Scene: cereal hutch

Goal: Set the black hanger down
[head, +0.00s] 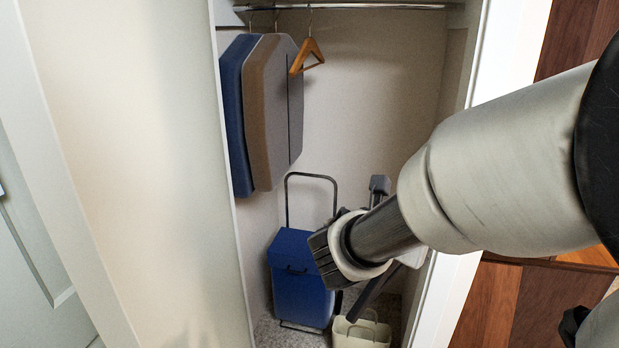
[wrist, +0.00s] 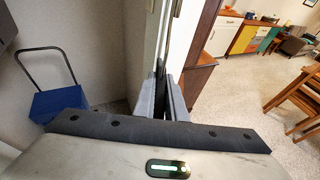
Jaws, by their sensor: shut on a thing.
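In the wrist view my gripper (wrist: 173,90) has its two grey fingers close together. A thin black piece of the black hanger (wrist: 160,76) shows between and above them, so the fingers are shut on it. Most of the hanger is hidden there. In the head view my arm reaches in from the right to the closet opening and hides the fingertips. A slim dark bar (head: 371,293) slants below my wrist; I cannot tell whether it is part of the hanger.
A rail (head: 365,6) crosses the closet top, with a wooden hanger (head: 308,56) and blue (head: 236,120) and brown (head: 265,110) garments at its left. A blue cart (head: 298,295) and a cream basket (head: 362,334) stand on the closet floor. The white door frame (head: 458,290) is close beside my arm.

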